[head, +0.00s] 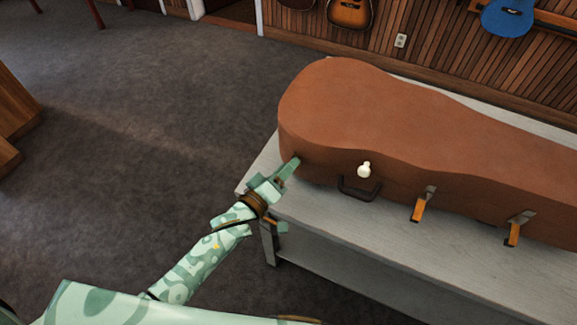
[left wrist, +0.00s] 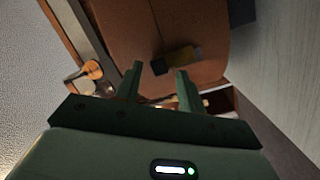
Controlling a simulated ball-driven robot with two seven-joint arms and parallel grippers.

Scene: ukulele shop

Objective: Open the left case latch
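A brown instrument case (head: 400,115) lies shut on a grey table (head: 330,240). Its front side carries a dark handle (head: 358,190), a pale lock plate (head: 364,170) above it, and two latches to the right, a middle one (head: 420,205) and a right one (head: 516,230), with orange levers hanging down. My left gripper (head: 292,164) is at the case's front left side. In the left wrist view its two fingers (left wrist: 158,85) are apart, with a small dark and yellowish latch (left wrist: 182,60) just beyond the tips; contact is unclear. In the head view, no latch is distinguishable at the gripper.
The table's left edge is just left of the case. Bare table top lies in front of the case. Grey carpet (head: 150,110) is open at left, with a wooden piece (head: 12,110) at the far left. Ukuleles or guitars (head: 508,18) hang on the slatted wall behind.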

